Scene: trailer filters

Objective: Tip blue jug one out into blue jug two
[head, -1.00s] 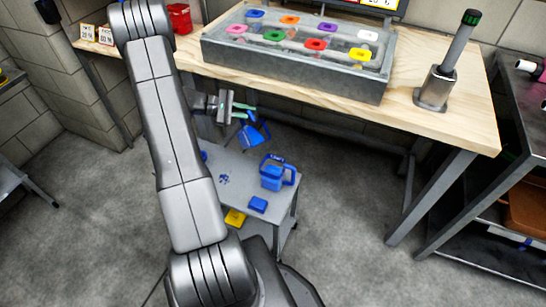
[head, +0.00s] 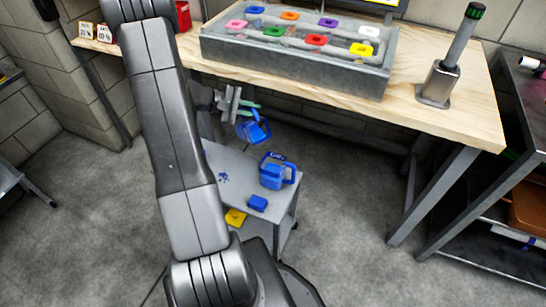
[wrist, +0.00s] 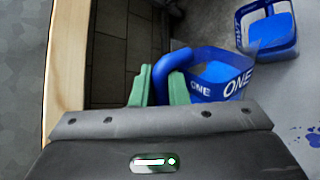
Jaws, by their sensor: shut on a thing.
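Blue jug one (head: 257,131), marked ONE in the wrist view (wrist: 222,88), hangs in the air by its handle, tilted in the head view. Blue stuff shows inside it. My gripper (head: 243,111) is shut on its handle; the green fingers (wrist: 160,88) sit either side of the handle in the wrist view. Blue jug two (head: 272,176) stands upright on a low grey cart, below and right of jug one in the head view. It also holds something blue and shows at the top right of the wrist view (wrist: 270,35). The jugs are apart.
The grey cart top (head: 232,160) also carries blue splash marks (head: 224,177) and a blue block (head: 257,202). A yellow block (head: 235,218) sits lower at its front. A wooden bench (head: 440,125) with a grey tank (head: 290,65) stands behind, its edge close to my gripper.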

